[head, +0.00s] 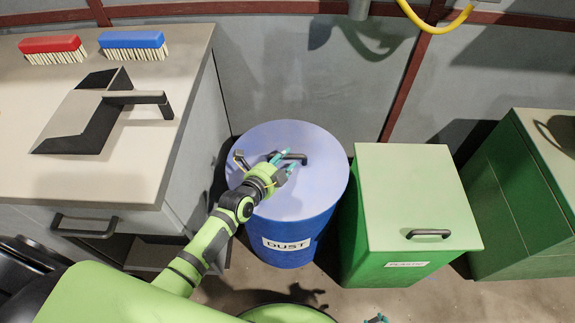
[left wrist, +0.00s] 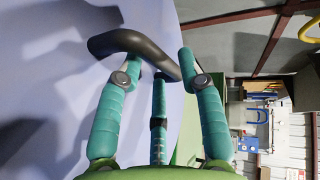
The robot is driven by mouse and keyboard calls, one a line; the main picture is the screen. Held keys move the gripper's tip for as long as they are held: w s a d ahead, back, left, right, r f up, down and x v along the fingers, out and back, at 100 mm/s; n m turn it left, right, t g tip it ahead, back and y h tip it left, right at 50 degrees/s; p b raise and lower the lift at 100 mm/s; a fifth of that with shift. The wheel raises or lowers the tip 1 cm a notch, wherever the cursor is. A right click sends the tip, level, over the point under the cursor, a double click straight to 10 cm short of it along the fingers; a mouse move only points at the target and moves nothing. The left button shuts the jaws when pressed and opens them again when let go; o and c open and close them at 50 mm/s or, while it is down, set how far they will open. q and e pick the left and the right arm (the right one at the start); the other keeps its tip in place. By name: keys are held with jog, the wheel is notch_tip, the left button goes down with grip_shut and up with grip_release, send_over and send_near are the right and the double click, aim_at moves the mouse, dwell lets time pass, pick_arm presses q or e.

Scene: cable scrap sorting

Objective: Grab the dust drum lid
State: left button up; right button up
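The blue dust drum (head: 287,240) stands on the floor in the head view, with its label facing front. Its pale blue lid (head: 315,190) is seated on top and carries a dark curved handle (head: 298,157). My left gripper (head: 280,160) is over the lid at the handle. In the left wrist view the handle (left wrist: 135,42) crosses close to the fingertips of my left gripper (left wrist: 155,65), whose teal fingers are spread apart. I cannot tell whether any finger touches it. Only teal tips of my right gripper (head: 377,319) show at the bottom edge of the head view.
A green plastic bin (head: 415,195) with a lid handle stands right of the drum, and another green bin (head: 530,200) further right. A workbench (head: 165,150) at left holds a dustpan (head: 75,120), a red brush (head: 53,47) and a blue brush (head: 133,43). A wall closes the back.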

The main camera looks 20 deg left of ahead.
pick_arm(q)
jog(key=shift+x, duration=1.15)
grip_shut()
jog(key=shift+r, duration=0.1)
